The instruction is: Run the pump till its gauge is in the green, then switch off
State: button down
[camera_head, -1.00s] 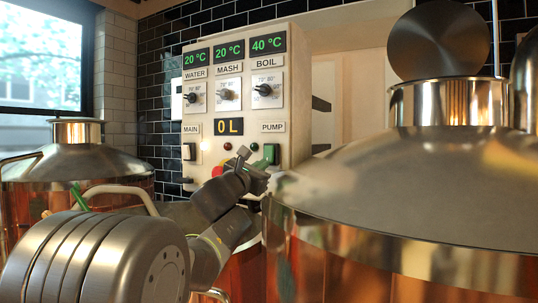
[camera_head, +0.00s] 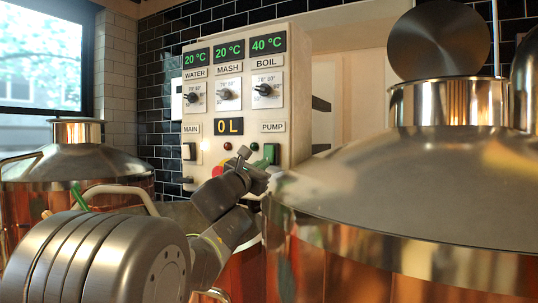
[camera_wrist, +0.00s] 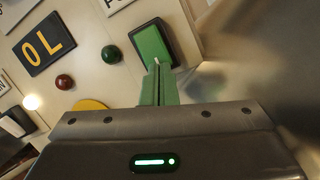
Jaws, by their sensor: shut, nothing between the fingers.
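The pump switch is a green rocker in a dark frame (camera_head: 270,153), under the PUMP label on the control panel (camera_head: 299,85). It fills the top middle of the wrist view (camera_wrist: 152,44). My gripper (camera_head: 262,168) is shut and empty. Its fingertips (camera_wrist: 157,64) overlap the lower part of the green rocker in the wrist view; I cannot tell whether they touch it. The display (camera_head: 228,126) reads 0 L in yellow. No gauge with a green band is clearly visible.
The panel also has a MAIN switch (camera_head: 189,151), a glowing lamp (camera_wrist: 32,102), a red lamp (camera_wrist: 64,82), a dark green lamp (camera_wrist: 111,54) and a red button (camera_head: 217,171). A large copper kettle (camera_head: 400,195) stands close on the right, another (camera_head: 75,165) at left.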

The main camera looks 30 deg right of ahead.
jog(key=shift+w+d, duration=0.1)
jog(key=shift+d, duration=0.15)
jog(key=shift+a, duration=0.1)
jog(key=s+a, duration=0.1)
jog(key=s+a+b, duration=0.1)
jog(key=a, duration=0.3)
jog(key=shift+s+a, duration=0.1)
jog(key=shift+s, duration=0.3)
jog(key=b+v, duration=0.4)
jog(key=v, duration=0.9)
jog(key=shift+s+a+f, duration=0.15)
jog(key=shift+s+a, duration=0.05)
jog(key=shift+a, duration=0.15)
jog(key=shift+d, duration=0.1)
